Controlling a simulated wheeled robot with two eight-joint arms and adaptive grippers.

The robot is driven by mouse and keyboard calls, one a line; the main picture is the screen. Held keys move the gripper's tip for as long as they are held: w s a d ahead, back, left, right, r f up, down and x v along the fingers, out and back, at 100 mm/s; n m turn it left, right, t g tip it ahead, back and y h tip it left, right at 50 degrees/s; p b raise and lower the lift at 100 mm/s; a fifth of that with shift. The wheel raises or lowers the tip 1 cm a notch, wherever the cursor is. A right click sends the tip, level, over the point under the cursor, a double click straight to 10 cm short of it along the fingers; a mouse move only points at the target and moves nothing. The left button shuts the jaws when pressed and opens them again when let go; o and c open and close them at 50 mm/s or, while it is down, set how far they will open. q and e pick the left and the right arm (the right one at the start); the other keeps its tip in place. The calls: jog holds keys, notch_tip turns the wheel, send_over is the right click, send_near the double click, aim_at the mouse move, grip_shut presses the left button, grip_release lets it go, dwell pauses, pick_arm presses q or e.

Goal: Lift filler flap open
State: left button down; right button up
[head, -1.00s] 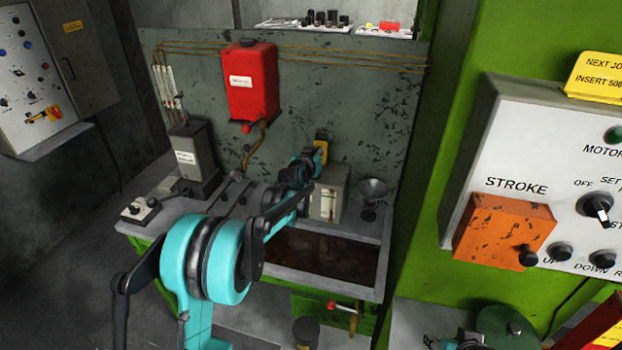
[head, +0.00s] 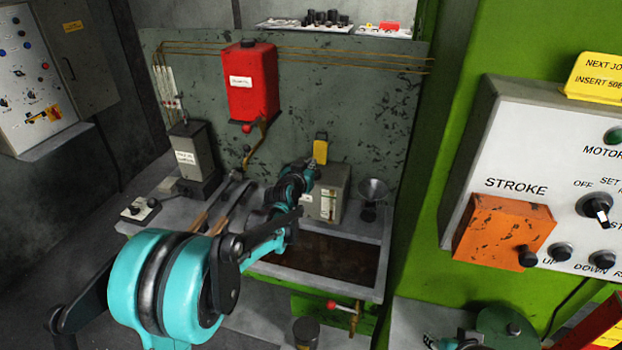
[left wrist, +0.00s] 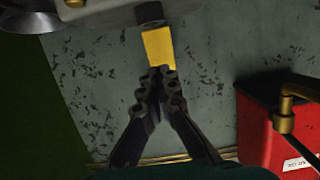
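The filler flap (head: 320,150) is a small yellow plate standing roughly upright on top of a grey metal box (head: 333,197) at the back of the bench. In the head view my left arm hides most of the gripper.
A red tank (head: 251,85) hangs on the back panel left of the box, and shows in the left wrist view (left wrist: 275,140). A metal funnel (head: 372,188) stands right of the box. An open trough (head: 345,260) lies in front. The green press column is at right.

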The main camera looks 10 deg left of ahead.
pick_arm(q)
jog(key=v, duration=0.4)
jog(key=shift+s+f, duration=0.3)
jog(key=shift+s, duration=0.15)
jog(key=s+d+g, duration=0.2)
jog(key=s, duration=0.6)
jog(key=s+d+g, duration=0.2)
jog(key=s, duration=0.6)
jog(key=s+f+g, duration=0.2)
jog(key=s+f, duration=0.2)
jog(key=s, duration=0.6)
jog(key=s+a+f+g, duration=0.1)
jog(key=s+f, duration=0.3)
jog(key=s, duration=0.7)
jog(key=shift+g+y, duration=0.3)
jog(key=shift+g, duration=0.3)
